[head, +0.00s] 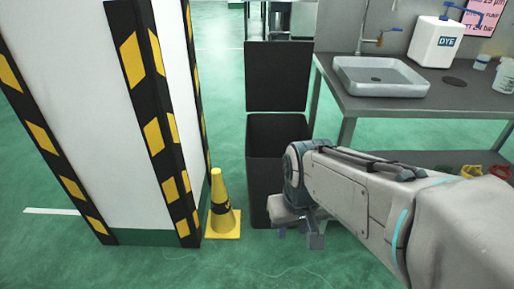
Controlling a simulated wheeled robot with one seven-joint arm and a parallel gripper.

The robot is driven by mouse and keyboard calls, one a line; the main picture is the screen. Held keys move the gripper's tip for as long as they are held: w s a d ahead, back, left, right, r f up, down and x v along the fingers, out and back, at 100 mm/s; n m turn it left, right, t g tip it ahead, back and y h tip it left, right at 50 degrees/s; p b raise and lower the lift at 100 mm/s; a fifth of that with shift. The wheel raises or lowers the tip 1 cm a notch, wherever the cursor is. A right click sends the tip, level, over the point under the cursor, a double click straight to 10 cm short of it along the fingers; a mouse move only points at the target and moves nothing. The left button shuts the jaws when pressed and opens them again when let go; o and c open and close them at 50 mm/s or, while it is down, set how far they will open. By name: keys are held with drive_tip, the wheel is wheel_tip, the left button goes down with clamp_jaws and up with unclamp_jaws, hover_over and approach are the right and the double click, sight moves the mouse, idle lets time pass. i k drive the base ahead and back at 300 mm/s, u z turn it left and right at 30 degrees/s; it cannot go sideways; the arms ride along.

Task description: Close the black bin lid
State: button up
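The black bin (262,185) stands on the green floor, left of my arm. Its lid (276,77) is open and stands upright at the back of the bin. The bin's opening shows dark below the lid. My gripper (299,238) is low in front of the bin, pointing down, well below the lid and apart from it. Its two dark fingertips show with a gap between them and nothing held. My arm hides the right and lower front parts of the bin.
A yellow cone (222,207) stands just left of the bin, next to a white pillar (75,110) with black and yellow striped edges. At right, a grey table (440,98) holds a sink (380,78) and a white DYE canister (436,44). Floor in front is clear.

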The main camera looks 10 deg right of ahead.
sight(277, 73)
drive_tip(key=z, duration=0.25)
drive_tip(key=i, duration=1.45)
drive_tip(key=u, duration=0.4)
